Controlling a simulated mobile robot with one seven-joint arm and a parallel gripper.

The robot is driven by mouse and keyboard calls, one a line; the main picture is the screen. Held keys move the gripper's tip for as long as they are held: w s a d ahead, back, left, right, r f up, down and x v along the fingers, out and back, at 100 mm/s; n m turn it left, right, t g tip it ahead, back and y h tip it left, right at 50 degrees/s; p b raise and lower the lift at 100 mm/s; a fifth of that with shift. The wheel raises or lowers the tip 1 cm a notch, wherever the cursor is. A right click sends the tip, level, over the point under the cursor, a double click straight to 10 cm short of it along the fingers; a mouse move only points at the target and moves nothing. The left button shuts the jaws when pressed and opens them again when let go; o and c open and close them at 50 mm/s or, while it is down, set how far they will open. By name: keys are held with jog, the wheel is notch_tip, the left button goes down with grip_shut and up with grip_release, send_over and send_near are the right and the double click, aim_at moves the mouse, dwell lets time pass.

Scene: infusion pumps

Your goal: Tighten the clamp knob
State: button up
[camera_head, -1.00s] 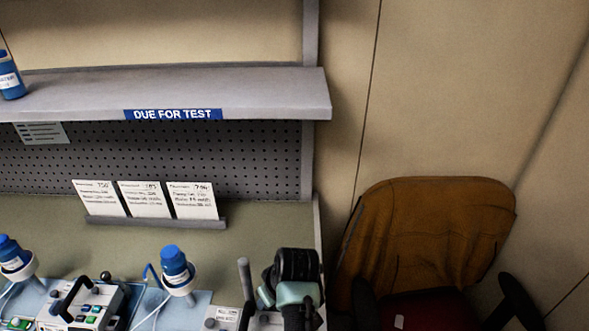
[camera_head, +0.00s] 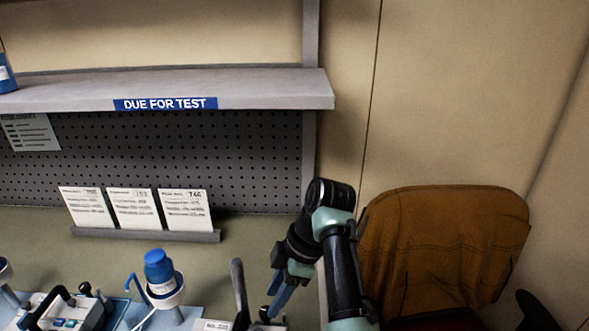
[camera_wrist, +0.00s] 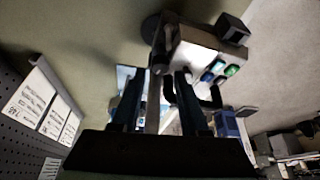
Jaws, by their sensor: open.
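My gripper (camera_head: 279,296) hangs over the right end of the bench, its blue fingers pointing down. In the wrist view my gripper (camera_wrist: 158,82) is open, with two dark fingers apart and nothing clearly held. A grey pole (camera_wrist: 155,58) runs between and beyond the fingers. A pale pump (camera_wrist: 195,58) with green and blue buttons lies just beyond the right finger. A dark block-shaped part (camera_wrist: 233,29) sticks out at its far side; I cannot tell whether it is the clamp knob. In the head view the pole (camera_head: 239,285) stands left of my gripper, and the pump is mostly cut off.
A blue-capped bottle (camera_head: 160,275) sits in a white ring holder left of the pole. Another pump (camera_head: 62,308) with a black handle is at lower left. A card rack (camera_head: 150,234) stands behind. A shelf (camera_head: 260,90) overhangs the bench. An orange chair (camera_head: 445,245) is at right.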

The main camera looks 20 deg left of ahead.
jog(key=v, duration=1)
jog(key=w+a+r+m+t+y+b, duration=0.2)
jog(key=w+a+r+m+t, duration=0.3)
jog(key=w+t, duration=0.25)
notch_tip(320, 180, up, 12)
jog(key=d+m+t+y+b, duration=0.1)
jog(key=d+m+t, duration=0.1)
jog(key=m+t, duration=0.3)
jog(key=shift+s+d+m+t+b, duration=0.2)
jog(key=shift+s+m+t+b, duration=0.15)
jog(key=shift+t, duration=1.3)
